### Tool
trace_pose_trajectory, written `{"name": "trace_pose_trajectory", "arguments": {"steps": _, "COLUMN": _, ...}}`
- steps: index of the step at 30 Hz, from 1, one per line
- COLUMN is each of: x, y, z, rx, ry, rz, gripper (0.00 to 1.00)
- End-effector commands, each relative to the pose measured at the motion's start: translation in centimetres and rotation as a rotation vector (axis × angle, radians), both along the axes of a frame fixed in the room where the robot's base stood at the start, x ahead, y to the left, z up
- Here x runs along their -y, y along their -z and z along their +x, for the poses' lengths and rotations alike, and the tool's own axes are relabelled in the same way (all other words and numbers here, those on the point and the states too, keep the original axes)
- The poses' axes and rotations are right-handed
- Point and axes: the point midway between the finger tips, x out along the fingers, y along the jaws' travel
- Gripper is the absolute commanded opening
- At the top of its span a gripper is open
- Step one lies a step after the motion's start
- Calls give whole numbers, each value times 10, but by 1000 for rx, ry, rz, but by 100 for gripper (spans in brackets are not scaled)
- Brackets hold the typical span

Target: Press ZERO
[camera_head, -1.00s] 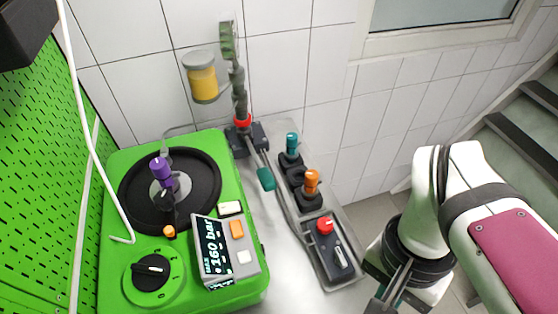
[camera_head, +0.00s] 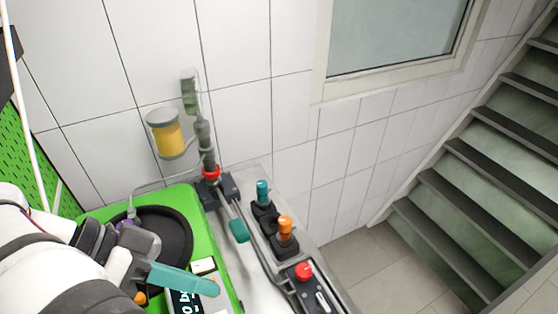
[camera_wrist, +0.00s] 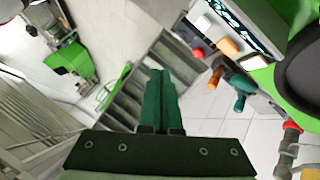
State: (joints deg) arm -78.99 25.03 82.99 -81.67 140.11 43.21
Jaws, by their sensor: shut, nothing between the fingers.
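The pressure display (camera_head: 186,302) on the green pump unit (camera_head: 205,225) is partly behind my gripper (camera_head: 212,287). Beside it is a column of buttons: a cream one (camera_head: 203,265), an orange one and a white one. In the head view, my gripper's teal fingers overlap the orange button; contact cannot be told. In the wrist view the white (camera_wrist: 203,27), orange (camera_wrist: 229,46) and cream (camera_wrist: 258,62) buttons show beside the display (camera_wrist: 235,20), right of the shut, empty fingers (camera_wrist: 160,75). No ZERO label is readable.
To the right stand a teal handle (camera_head: 262,192), an orange handle (camera_head: 285,228) and a box with a red button (camera_head: 304,271). A hose with a red ring (camera_head: 211,172) and a yellow container (camera_head: 169,139) are behind. Stairs (camera_head: 470,190) are at the right.

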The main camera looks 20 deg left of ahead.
Motion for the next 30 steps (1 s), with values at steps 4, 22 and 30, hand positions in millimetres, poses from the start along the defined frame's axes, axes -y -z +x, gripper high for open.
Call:
{"name": "trace_pose_trajectory", "arguments": {"steps": 4, "x": 1, "y": 6, "z": 0, "rx": -1, "ry": -2, "rz": -3, "gripper": 0}}
{"name": "trace_pose_trajectory", "arguments": {"steps": 22, "x": 0, "y": 82, "z": 1, "rx": -2, "ry": -2, "rz": -2, "gripper": 0}}
{"name": "trace_pose_trajectory", "arguments": {"steps": 30, "x": 1, "y": 88, "z": 0, "rx": -1, "ry": 0, "rz": 0, "gripper": 0}}
